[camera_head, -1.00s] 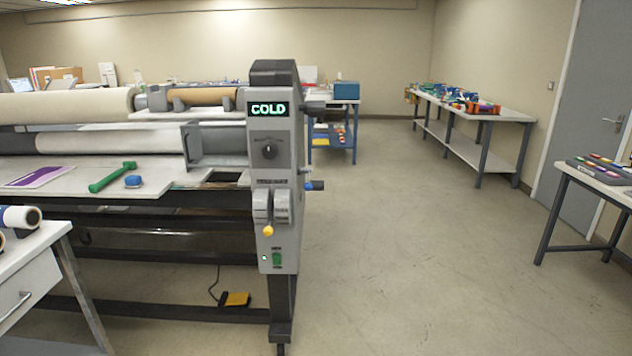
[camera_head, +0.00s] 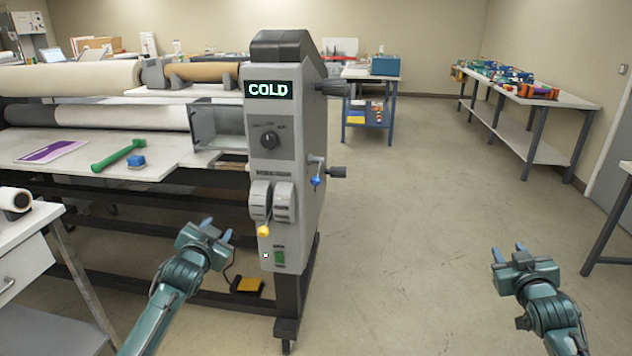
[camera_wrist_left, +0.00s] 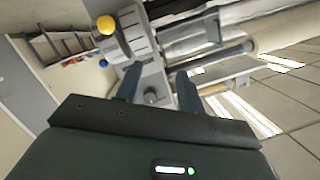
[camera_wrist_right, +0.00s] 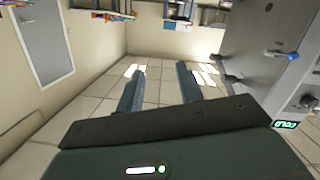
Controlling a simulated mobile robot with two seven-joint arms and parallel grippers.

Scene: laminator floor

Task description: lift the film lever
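The laminator's grey control column (camera_head: 290,150) stands centre-left in the head view with a lit COLD display (camera_head: 269,89). A lever with a yellow knob (camera_head: 264,231) hangs low on its front. A lever with a blue knob (camera_head: 316,181) is on its right side. I cannot tell which is the film lever. My left gripper (camera_head: 217,229) is open and empty, left of the yellow knob and apart from it. The yellow knob also shows in the left wrist view (camera_wrist_left: 106,24). My right gripper (camera_head: 509,251) is open and empty over clear floor, well right of the column.
A yellow pedal (camera_head: 248,285) is on the floor below. A white drawer table (camera_head: 30,245) stands at the left. The floor right of the column is clear.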

